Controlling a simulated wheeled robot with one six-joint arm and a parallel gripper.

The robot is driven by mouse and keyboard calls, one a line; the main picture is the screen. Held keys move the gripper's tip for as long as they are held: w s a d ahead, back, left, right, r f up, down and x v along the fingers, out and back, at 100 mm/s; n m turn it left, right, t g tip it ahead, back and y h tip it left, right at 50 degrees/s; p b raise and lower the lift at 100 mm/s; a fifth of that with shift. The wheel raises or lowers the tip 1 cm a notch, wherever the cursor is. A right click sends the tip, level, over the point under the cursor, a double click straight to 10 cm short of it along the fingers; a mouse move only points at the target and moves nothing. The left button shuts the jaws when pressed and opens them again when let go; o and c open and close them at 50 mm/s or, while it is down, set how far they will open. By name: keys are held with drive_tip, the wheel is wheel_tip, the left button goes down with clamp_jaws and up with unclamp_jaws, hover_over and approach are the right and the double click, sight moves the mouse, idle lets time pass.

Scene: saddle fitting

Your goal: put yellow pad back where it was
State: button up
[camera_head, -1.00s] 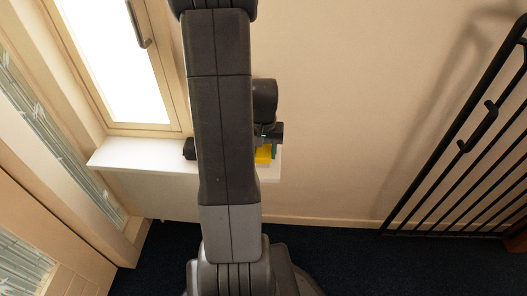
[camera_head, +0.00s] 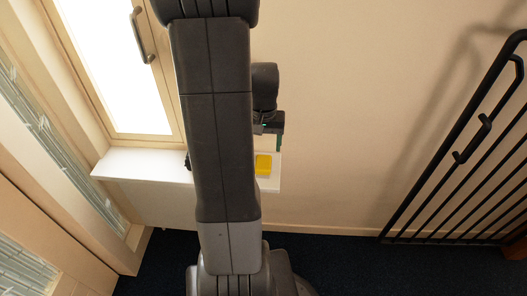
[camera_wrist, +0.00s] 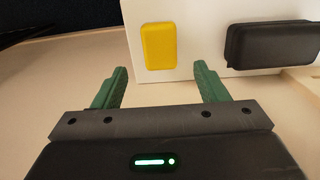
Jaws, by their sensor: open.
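The yellow pad (camera_head: 263,165) lies on the white sill (camera_head: 135,163) near its right end. In the wrist view the yellow pad (camera_wrist: 159,46) lies flat on the white surface, ahead of the two green fingers and apart from them. My gripper (camera_wrist: 160,85) is open with nothing between its fingers. In the head view my gripper (camera_head: 279,140) is above the sill, over the pad, and is partly hidden by my arm. The middle of the sill is hidden behind my arm.
A dark block (camera_wrist: 272,44) lies on the white surface beside the pad in the wrist view. In the head view, a window with a handle (camera_head: 138,35) is at left and a black metal railing (camera_head: 465,140) at right. Dark carpet (camera_head: 345,262) covers the floor.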

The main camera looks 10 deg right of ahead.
sight(264, 162)
drive_tip(key=shift+r+p, duration=0.3)
drive_tip(key=shift+r, duration=1.5)
wheel_tip(264, 162, down, 13)
drive_tip(key=b, duration=0.4)
drive_tip(key=shift+r, duration=0.1)
wheel_tip(264, 162, up, 4)
drive_tip(key=shift+f+p, duration=0.1)
drive_tip(key=shift+p, duration=0.7)
drive_tip(key=shift+r, duration=0.75)
